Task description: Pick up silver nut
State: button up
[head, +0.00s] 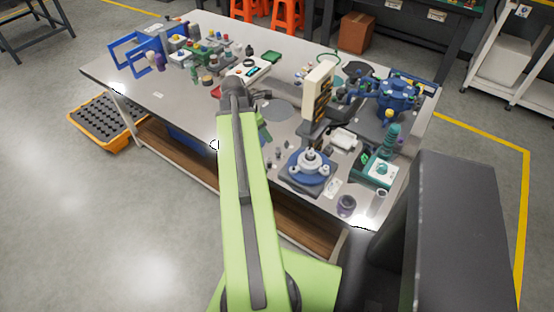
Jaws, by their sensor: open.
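I cannot pick out the silver nut with certainty; several parts on the workbench (185,88) are too small to tell apart. A silvery fitting (311,158) stands on a blue round flange (308,172) near the bench's front right. Small dark and purplish pieces lie left of it, close to my green arm. My arm rises from the bottom of the head view and reaches over the bench's front edge. My gripper is hidden behind the arm, so its jaws do not show.
A blue pump-like machine (397,95) stands at the right, with a green device (378,171) in front. A purple ring (346,205) sits near the front right corner. Blue frames (128,50) and several fittings crowd the left. An orange tray (100,122) is on the floor.

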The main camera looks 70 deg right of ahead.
aim_at(278, 150)
jog(key=b+x, duration=0.8)
jog(key=x, duration=0.3)
jog(key=shift+s, duration=0.15)
jog(key=shift+r, duration=0.25)
grip_shut()
